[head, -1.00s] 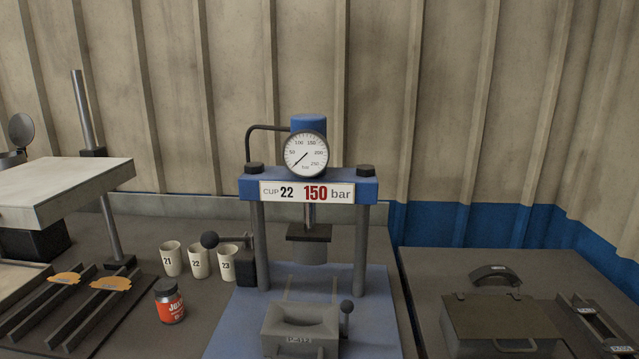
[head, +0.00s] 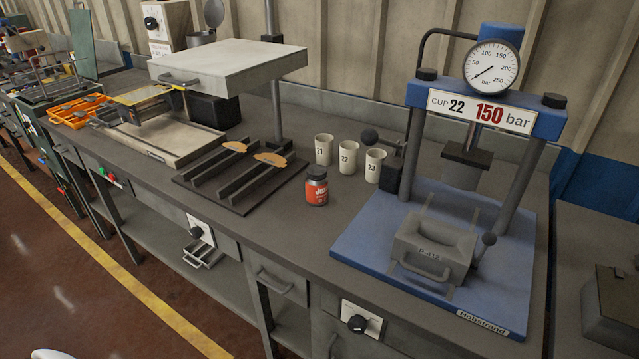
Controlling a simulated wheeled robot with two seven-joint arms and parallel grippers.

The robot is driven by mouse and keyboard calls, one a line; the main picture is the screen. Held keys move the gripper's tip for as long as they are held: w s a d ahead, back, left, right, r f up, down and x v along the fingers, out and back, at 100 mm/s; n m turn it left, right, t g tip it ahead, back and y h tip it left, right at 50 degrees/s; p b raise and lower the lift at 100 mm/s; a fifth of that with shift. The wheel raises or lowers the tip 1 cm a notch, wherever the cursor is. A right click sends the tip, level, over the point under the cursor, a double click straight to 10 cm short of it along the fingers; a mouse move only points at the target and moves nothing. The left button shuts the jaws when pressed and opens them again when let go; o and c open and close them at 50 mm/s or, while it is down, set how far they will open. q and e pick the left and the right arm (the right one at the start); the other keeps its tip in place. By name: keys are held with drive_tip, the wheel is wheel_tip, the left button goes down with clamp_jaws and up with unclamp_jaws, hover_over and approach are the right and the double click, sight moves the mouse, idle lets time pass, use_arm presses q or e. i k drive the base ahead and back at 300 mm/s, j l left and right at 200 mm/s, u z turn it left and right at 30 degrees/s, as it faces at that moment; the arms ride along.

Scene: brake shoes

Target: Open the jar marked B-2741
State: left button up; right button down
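A small jar (head: 317,187) with a red label and a dark lid stands upright on the workbench (head: 290,228), left of the blue press. The lid appears to be on. Its label is only partly readable, and I cannot read B-2741 on it or on anything else in view. Neither of my grippers shows in the head view.
Three white cups (head: 348,158), numbered 21, 22 and 23, stand behind the jar. A blue press (head: 437,272) with a gauge is at right. A dark rack (head: 240,207) with two orange-brown pieces is left of the jar. The bench front before the jar is clear.

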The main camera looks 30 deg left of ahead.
sight(317, 190)
drive_tip(key=i+j+u, duration=0.2)
drive_tip(key=j, duration=0.2)
drive_tip(key=i+j+u, duration=0.2)
drive_tip(key=j, duration=0.25)
drive_tip(key=i+j+u, duration=0.2)
drive_tip(key=j, duration=0.2)
drive_tip(key=k, duration=0.1)
